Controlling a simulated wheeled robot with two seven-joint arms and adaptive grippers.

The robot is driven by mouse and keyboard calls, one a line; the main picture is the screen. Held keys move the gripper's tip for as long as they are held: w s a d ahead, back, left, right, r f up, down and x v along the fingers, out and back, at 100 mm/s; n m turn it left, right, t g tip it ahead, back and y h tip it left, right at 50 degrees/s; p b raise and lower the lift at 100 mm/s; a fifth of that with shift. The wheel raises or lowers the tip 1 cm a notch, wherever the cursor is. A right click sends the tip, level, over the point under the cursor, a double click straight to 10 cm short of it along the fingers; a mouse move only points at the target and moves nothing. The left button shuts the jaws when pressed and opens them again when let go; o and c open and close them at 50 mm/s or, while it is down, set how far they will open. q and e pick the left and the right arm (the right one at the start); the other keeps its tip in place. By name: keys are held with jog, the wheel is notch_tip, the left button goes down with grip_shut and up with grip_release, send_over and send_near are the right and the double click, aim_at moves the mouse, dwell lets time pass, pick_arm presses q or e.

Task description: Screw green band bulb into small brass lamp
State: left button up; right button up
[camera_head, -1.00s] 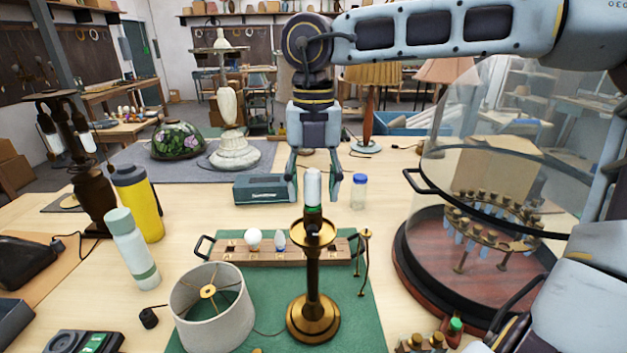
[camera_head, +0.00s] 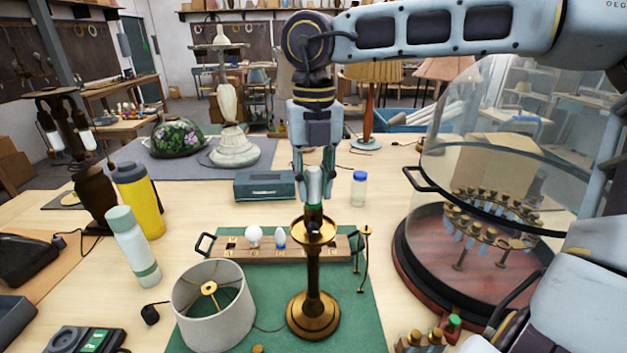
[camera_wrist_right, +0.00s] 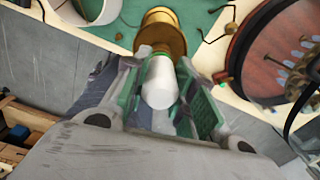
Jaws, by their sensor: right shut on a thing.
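The small brass lamp (camera_head: 314,275) stands upright on the green mat (camera_head: 362,305). The bulb (camera_head: 314,184), white with a green band at its lower end, stands upright at the top of the lamp, above the brass cup. My right gripper (camera_head: 314,180) reaches down from above, its fingers shut on the bulb from both sides. In the right wrist view the white bulb (camera_wrist_right: 160,82) lies between the green-lined fingers, in line with the brass lamp (camera_wrist_right: 162,32). I cannot tell how deep the bulb sits in the socket. My left gripper is not in view.
A wooden bulb rack (camera_head: 290,249) with a round white bulb and a blue-banded bulb is behind the lamp. A white lampshade (camera_head: 213,310) lies to the left. A glass dome on a dark red base (camera_head: 440,275) stands to the right. A small blue-capped jar (camera_head: 359,190) is behind.

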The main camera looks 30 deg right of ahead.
jog(key=shift+m+b, duration=0.3)
jog(key=shift+m, duration=0.1)
jog(key=shift+f+m+b, duration=0.1)
jog(key=shift+m+b, duration=0.45)
jog(key=shift+m, duration=0.55)
jog(key=shift+d+m+b, duration=0.15)
jog(key=shift+m+b, duration=0.35)
jog(key=shift+m, duration=1)
jog(key=shift+m+b, duration=0.45)
jog(key=shift+m, duration=1.75)
jog(key=shift+m+b, duration=0.55)
jog(key=shift+m, duration=1.65)
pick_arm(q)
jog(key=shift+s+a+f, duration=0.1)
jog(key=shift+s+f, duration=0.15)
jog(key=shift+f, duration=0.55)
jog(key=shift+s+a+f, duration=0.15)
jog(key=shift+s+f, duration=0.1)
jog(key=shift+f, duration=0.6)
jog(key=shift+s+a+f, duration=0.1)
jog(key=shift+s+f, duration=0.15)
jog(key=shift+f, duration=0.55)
pick_arm(e)
jog(key=shift+m, duration=0.6)
jog(key=shift+m, duration=0.3)
